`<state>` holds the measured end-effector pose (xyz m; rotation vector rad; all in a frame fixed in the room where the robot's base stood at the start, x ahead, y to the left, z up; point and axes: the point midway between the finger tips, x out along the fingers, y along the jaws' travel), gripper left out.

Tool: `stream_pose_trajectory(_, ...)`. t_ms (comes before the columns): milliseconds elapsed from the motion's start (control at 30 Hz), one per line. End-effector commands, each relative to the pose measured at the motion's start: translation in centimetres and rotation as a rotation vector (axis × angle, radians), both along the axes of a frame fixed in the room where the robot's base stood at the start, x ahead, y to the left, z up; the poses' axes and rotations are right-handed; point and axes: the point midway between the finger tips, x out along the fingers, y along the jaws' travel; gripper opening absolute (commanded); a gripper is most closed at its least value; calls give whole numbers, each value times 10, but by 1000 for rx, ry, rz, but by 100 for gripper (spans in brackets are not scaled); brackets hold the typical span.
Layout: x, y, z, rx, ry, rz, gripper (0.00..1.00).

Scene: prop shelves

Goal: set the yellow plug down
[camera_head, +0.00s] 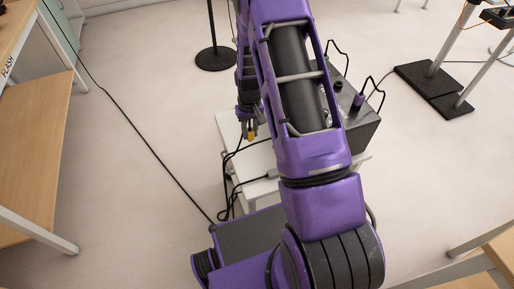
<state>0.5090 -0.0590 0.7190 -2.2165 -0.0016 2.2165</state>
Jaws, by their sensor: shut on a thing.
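The yellow plug (251,136) is a small spot at the lower end of my gripper (249,125), left of my purple arm. My gripper points down and is shut on the plug. The plug appears over a small white table (231,128). The picture is too small to tell whether the plug touches the table top. My arm hides much of the table and part of my gripper.
A dark box (362,134) with black cables stands right of my arm. Loose black cables (229,182) hang by the table's left side. A round black stand base (215,59) is behind. Wooden shelves (38,140) stand at left; open floor lies between.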

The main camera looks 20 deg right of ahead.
Motion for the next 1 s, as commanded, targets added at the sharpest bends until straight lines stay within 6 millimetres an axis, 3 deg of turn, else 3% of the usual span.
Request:
stream_pose_trajectory(33,17,-14,-14,-2,-5,-4,0)
stream_pose_trajectory(100,33,-29,-17,-3,-4,-4,0)
stream_pose_trajectory(300,57,-54,-18,-5,1,-1,0)
stream_pose_trajectory(600,59,-57,-66,-5,4,1,0)
stream_pose_trajectory(833,59,-56,-85,-5,3,1,0)
stream_pose_trajectory(1000,59,-56,-109,-5,3,1,0)
